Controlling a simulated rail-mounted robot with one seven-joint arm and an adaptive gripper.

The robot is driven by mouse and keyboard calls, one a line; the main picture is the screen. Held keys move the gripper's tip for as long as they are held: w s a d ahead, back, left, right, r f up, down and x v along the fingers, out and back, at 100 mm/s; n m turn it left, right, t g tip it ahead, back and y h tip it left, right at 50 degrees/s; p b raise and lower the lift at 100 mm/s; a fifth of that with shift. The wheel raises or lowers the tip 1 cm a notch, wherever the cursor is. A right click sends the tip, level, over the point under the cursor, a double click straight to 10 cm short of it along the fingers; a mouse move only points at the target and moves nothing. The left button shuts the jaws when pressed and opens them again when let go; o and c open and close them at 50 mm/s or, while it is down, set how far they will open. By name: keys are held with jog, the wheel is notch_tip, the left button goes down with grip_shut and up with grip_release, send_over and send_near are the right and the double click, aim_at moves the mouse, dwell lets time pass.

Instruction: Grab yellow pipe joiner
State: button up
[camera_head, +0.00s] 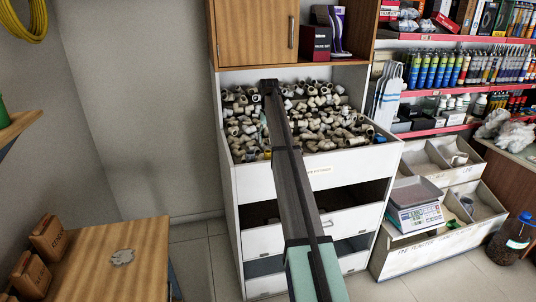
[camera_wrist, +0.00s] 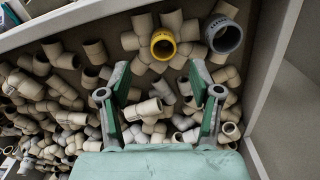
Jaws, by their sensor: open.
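The yellow pipe joiner (camera_wrist: 163,45) lies among beige fittings, its ring-shaped opening facing the wrist camera. It is in the upper middle of the wrist view, just beyond my fingertips. My gripper (camera_wrist: 158,76) is open, with one green-and-grey finger on each side and nothing held between them. The joiner sits roughly in line with the gap, apart from both fingers. In the head view my arm reaches over the bin of fittings (camera_head: 340,162) and hides part of it; I cannot make out the joiner clearly there.
Beige elbows and tees (camera_wrist: 60,95) crowd the bin around the joiner. A grey fitting (camera_wrist: 224,35) lies to its right, near the pale bin wall (camera_wrist: 275,50). A wooden cabinet (camera_head: 254,32) hangs above the bin. A scale (camera_head: 414,203) stands to the right.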

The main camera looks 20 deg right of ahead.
aim_at(268, 155)
jog(key=shift+w+a+f+p, duration=0.1)
jog(key=shift+f+p, duration=0.5)
jog(key=shift+f, duration=1.2)
jog(key=shift+w+a+f+p, duration=0.1)
jog(key=shift+f+p, duration=0.45)
jog(key=shift+f, duration=1.2)
jog(key=shift+s, duration=0.1)
jog(key=c, duration=0.9)
